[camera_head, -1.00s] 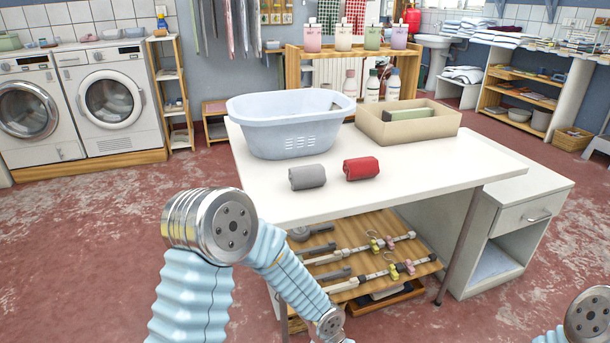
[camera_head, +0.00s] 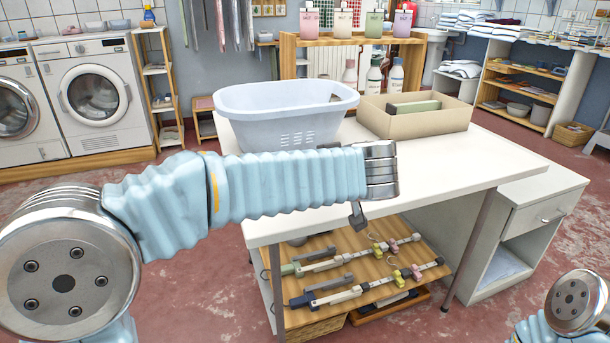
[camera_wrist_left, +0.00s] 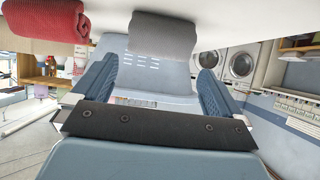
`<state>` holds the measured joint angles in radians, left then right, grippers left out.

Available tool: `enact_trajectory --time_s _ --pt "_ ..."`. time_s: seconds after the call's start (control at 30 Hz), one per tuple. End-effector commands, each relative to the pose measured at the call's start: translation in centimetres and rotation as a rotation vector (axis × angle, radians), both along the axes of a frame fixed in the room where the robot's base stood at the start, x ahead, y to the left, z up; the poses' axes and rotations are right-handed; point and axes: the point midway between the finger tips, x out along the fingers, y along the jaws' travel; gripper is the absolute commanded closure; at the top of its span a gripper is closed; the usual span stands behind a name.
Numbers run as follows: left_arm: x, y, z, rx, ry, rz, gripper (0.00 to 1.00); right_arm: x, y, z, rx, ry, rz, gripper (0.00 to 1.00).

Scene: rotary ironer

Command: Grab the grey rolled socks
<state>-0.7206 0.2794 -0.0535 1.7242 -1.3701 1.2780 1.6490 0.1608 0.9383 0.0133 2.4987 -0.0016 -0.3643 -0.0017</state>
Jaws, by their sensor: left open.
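The grey rolled socks (camera_wrist_left: 163,35) show in the left wrist view, just past the fingertips and roughly centred between them. My left gripper (camera_wrist_left: 158,72) is open, with its two blue fingers apart and nothing held. In the head view my left arm reaches across the front of the white table (camera_head: 470,180) and hides both rolls of socks; the left fingers are not clear there. Red rolled socks (camera_wrist_left: 45,22) lie to the left of the grey ones in the left wrist view. My right gripper is out of view; only part of the right arm shows at lower right.
A pale blue basket (camera_head: 285,105) and a cardboard box (camera_head: 420,122) holding a green item stand on the table behind my arm. A wooden shelf (camera_head: 330,265) with hangers or tools lies below. A white drawer cabinet (camera_head: 530,217) stands at right.

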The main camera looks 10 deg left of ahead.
Motion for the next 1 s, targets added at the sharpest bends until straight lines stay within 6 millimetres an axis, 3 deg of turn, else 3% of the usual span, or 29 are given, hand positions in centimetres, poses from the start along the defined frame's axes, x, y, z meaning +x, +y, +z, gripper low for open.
enact_trajectory --time_s 0.4,0.7,0.93,1.0 --pt "4.1 2.7 -1.7 0.001 0.002 0.0 0.0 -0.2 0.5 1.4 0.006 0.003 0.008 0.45" --pt "4.6 3.0 -2.2 0.0 0.002 -0.002 0.0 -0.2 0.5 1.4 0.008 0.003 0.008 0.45" --pt "4.6 2.9 -2.2 0.0 0.002 -0.002 0.34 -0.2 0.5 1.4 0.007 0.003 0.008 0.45" --pt "4.6 2.9 -2.2 0.0 0.002 -0.002 0.36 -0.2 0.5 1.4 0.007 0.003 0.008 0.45"
